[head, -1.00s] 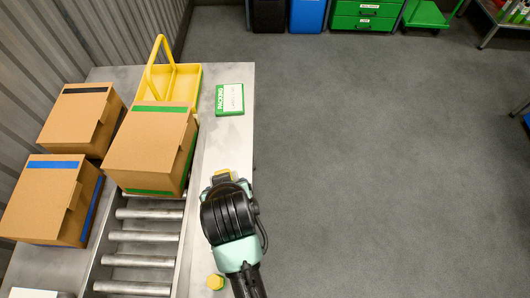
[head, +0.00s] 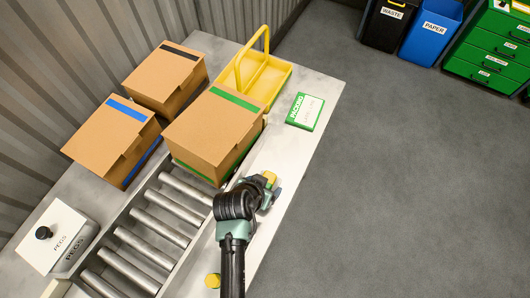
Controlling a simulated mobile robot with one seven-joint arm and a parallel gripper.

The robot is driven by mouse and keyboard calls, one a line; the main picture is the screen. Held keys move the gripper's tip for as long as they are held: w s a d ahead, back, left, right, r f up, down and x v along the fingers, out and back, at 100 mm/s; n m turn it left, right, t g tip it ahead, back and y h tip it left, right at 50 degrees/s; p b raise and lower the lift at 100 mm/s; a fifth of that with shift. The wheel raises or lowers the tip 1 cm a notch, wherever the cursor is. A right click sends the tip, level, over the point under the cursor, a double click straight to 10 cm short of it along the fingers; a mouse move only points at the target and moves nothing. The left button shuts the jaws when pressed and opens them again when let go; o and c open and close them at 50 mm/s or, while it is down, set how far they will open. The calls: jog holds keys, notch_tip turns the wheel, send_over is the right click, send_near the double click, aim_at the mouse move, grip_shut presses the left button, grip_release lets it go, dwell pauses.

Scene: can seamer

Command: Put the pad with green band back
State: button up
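A white pad with a green band marked PACKING (head: 305,111) lies flat on the metal bench near its right edge, beyond my gripper. My gripper (head: 265,186) is over the right side of the bench, close to the near corner of the green-striped box. A small yellow thing (head: 269,178) shows at the fingertips. The wrist hides most of the fingers, so I cannot tell whether they hold it.
A carton with a green stripe (head: 215,135) stands at the end of the rollers (head: 150,245). Blue-striped (head: 112,145) and black-striped (head: 165,78) cartons stand left. A yellow carrier (head: 265,80) is behind. A PEGS box (head: 58,238) is front left. Floor at right is clear.

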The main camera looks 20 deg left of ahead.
jog(key=shift+f, duration=2.05)
jog(key=shift+f, duration=0.1)
jog(key=o, duration=1)
jog(key=v, duration=1.2)
